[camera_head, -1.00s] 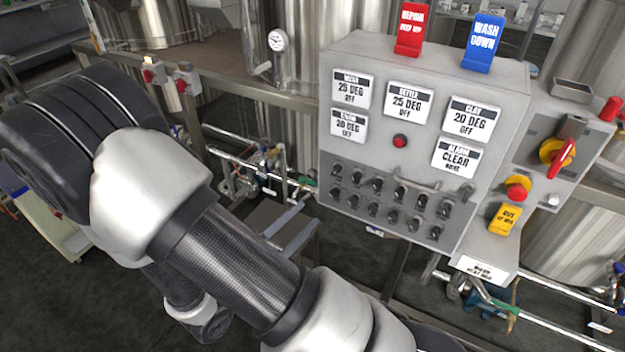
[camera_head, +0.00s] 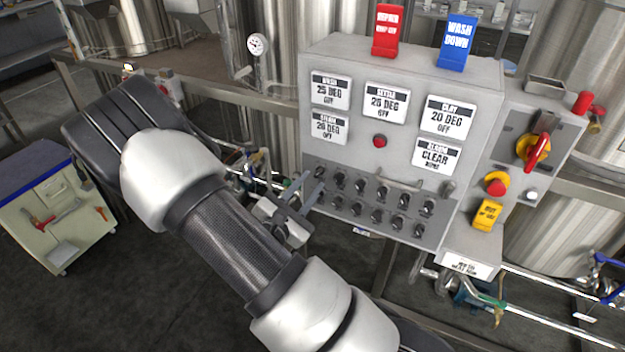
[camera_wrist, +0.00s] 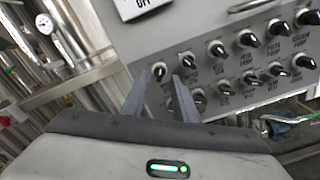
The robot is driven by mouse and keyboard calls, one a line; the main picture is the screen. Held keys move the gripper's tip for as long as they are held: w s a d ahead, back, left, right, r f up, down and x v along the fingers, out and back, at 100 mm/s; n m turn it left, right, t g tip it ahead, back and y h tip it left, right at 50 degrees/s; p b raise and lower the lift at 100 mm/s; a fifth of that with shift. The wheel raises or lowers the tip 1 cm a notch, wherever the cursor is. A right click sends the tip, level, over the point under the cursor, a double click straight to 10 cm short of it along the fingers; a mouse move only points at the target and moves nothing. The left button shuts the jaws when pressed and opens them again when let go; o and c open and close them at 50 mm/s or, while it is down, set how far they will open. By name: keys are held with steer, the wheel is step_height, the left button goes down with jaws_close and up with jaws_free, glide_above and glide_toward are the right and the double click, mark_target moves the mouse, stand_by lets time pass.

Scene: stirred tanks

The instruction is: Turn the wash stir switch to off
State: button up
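The grey control panel (camera_head: 400,90) has two rows of black switches along its lower part. The leftmost upper switch (camera_wrist: 160,72) shows between my fingertips in the wrist view; its label is not readable there, so I cannot confirm it is the wash stir switch. My gripper (camera_wrist: 161,78) is open, with one finger on each side of that switch. Contact with it cannot be told. In the head view my gripper (camera_head: 309,184) is at the lower left of the panel. The wash card (camera_head: 331,90) reads 25 DEG OFF.
Other switches (camera_wrist: 217,49) stand close to the right and below. A bar handle (camera_head: 398,183) juts out above the rows. A red-handled rotary switch (camera_head: 537,150) and a red button (camera_head: 496,186) are on the right box. A tool cart (camera_head: 55,205) stands at left.

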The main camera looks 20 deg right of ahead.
mark_target(319, 172)
steer(key=shift+x, duration=1.15)
jaws_close()
